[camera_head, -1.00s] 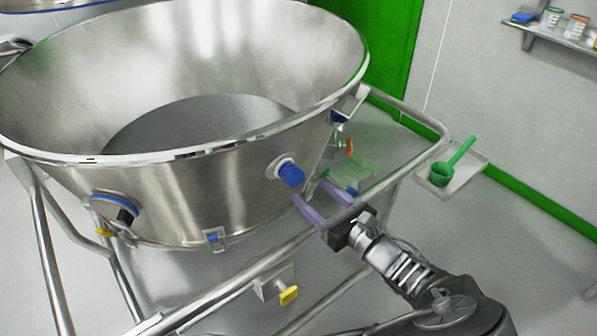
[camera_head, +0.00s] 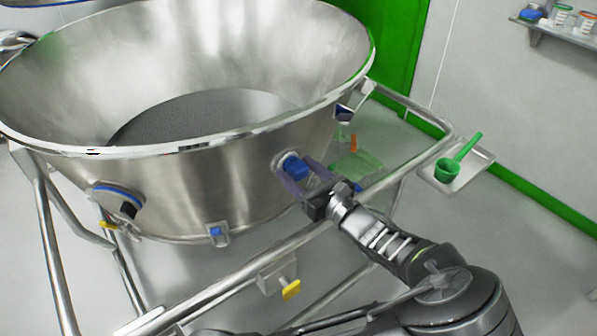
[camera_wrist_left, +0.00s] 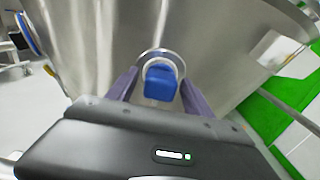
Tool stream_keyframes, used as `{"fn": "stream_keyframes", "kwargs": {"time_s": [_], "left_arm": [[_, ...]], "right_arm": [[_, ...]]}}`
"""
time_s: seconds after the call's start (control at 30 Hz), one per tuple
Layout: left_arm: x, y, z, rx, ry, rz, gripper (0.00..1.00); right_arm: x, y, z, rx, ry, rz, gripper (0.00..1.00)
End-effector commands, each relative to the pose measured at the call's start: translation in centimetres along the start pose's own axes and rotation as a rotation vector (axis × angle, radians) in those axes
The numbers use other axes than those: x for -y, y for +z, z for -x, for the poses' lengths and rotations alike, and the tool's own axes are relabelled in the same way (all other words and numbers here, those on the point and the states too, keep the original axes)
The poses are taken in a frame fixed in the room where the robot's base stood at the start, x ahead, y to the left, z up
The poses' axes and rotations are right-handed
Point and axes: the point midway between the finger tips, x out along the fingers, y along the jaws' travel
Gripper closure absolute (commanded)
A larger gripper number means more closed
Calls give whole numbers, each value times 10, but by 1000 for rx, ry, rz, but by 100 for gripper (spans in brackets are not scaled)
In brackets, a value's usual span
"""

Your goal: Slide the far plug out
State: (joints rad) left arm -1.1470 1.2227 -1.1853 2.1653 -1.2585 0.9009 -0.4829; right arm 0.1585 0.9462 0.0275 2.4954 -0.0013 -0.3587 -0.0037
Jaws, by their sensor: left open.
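A blue plug (camera_head: 296,167) sits in a round pale port on the side wall of the large steel bowl (camera_head: 190,200). It also shows in the left wrist view (camera_wrist_left: 161,84), ringed by a light collar. My left gripper (camera_head: 294,180) is open, its two purple fingers on either side of the plug. In the wrist view the fingers stand left and right of the plug, with small gaps visible. A second port with a blue ring and a black fitting (camera_head: 127,209) is at the bowl's left. My right gripper is not in view.
A steel tube frame (camera_head: 240,280) surrounds the bowl, with a rail close under my left arm. A yellow knob (camera_head: 291,289) hangs on it. A tray (camera_head: 475,171) with a green scoop (camera_head: 450,168) is at the right. A wall shelf (camera_head: 552,31) holds small containers.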

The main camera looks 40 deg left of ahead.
Motion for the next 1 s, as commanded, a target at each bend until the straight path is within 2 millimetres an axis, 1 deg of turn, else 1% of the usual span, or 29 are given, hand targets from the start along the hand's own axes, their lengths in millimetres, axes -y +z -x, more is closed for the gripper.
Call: {"fn": "stream_keyframes", "kwargs": {"time_s": [0.27,0.3,1.0], "left_arm": [[0,0,-2,0,-1,0,40],[0,0,-2,0,-1,0,42],[0,0,-2,-1,-1,1,99]], "right_arm": [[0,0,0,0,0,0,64],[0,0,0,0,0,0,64],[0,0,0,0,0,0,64]]}}
